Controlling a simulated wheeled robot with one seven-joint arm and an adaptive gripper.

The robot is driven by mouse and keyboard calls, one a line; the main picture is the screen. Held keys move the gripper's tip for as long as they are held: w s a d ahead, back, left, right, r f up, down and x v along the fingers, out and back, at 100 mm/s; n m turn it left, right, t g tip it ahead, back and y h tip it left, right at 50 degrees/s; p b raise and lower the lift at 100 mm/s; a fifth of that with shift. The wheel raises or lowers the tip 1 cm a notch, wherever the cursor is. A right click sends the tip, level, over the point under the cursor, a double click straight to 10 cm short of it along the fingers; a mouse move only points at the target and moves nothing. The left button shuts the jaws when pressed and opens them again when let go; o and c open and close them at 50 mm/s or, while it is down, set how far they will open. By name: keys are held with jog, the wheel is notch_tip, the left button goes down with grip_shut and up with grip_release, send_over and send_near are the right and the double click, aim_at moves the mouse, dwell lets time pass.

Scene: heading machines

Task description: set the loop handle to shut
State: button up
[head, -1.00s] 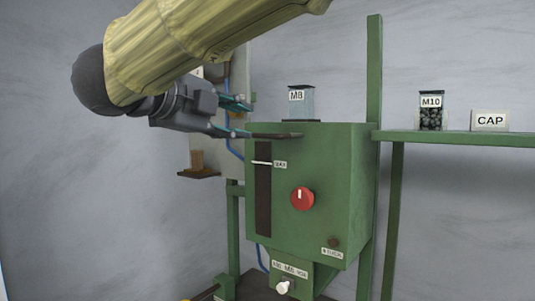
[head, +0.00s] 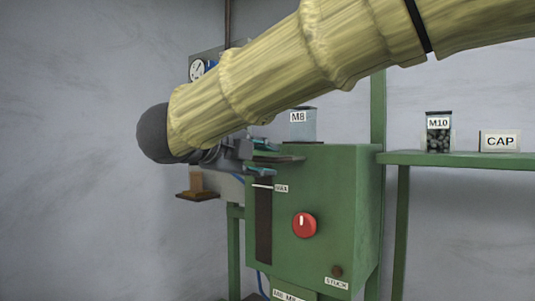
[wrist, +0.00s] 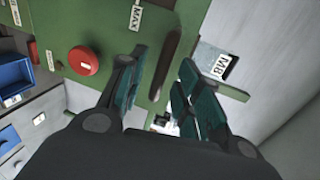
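In the wrist view my gripper (wrist: 160,92) is open, with one teal-padded finger on each side of the bar. Contact cannot be told.
A red knob (head: 304,225) and a MAX label (head: 281,188) are on the box front. An M8 container (head: 302,126) stands behind the bar. A brown ledge (head: 197,195) juts out at left. A shelf (head: 470,158) holds the M10 jar (head: 438,132) and CAP box (head: 499,141).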

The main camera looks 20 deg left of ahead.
jog(key=shift+x, duration=0.95)
jog(key=shift+s, duration=0.1)
